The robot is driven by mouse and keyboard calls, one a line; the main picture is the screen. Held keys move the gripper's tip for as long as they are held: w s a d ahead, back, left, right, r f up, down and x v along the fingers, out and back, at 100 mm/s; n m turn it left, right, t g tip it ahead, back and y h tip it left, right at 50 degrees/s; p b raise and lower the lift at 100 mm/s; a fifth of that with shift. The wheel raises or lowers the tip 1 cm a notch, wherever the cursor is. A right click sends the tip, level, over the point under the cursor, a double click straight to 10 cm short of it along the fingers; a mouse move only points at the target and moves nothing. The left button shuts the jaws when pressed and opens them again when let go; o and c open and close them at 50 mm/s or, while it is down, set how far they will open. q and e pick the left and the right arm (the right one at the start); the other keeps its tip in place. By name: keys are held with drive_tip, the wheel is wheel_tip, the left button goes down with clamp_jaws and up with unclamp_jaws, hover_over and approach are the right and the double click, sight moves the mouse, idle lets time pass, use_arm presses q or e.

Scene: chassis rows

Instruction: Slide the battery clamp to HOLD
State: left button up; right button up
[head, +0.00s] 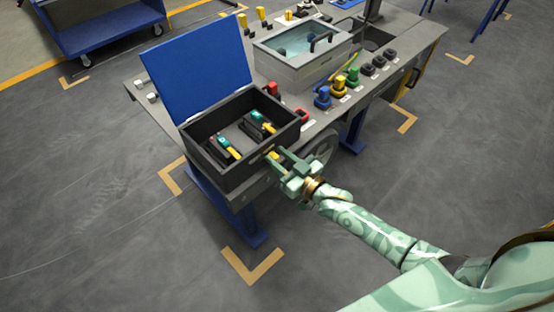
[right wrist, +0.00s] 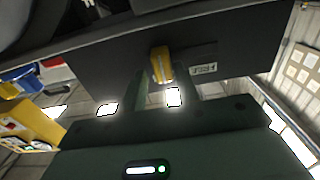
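A yellow tab (right wrist: 162,65), which looks like the battery clamp's handle, sticks out from the dark front wall of the box in the right wrist view. A small label (right wrist: 203,70) is to its right; its wording is too small to read surely. In the head view the yellow tab (head: 273,155) shows at the box's front wall. My right gripper (head: 282,160) is at that wall. Its fingers (right wrist: 163,88) stand apart on either side of the tab, with a gap visible; contact is not clear. My left gripper is not in view.
The dark box (head: 213,180) has its blue lid (head: 197,62) raised and holds two devices with green and yellow parts. Red, blue, green and yellow connectors (head: 338,84) line the bench to the right. A grey case with a clear top (head: 290,72) stands behind.

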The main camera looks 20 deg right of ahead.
drive_tip(key=shift+o, duration=0.3)
drive_tip(key=shift+s, duration=0.1)
drive_tip(key=shift+s+d, duration=0.15)
drive_tip(key=shift+s, duration=0.15)
use_arm(q)
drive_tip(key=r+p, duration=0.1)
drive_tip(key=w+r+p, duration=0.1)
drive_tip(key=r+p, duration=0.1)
drive_tip(key=p, duration=0.1)
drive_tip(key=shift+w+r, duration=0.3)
use_arm(e)
drive_tip(key=v, duration=1.5)
drive_tip(key=shift+s, duration=0.25)
drive_tip(key=shift+d, duration=0.1)
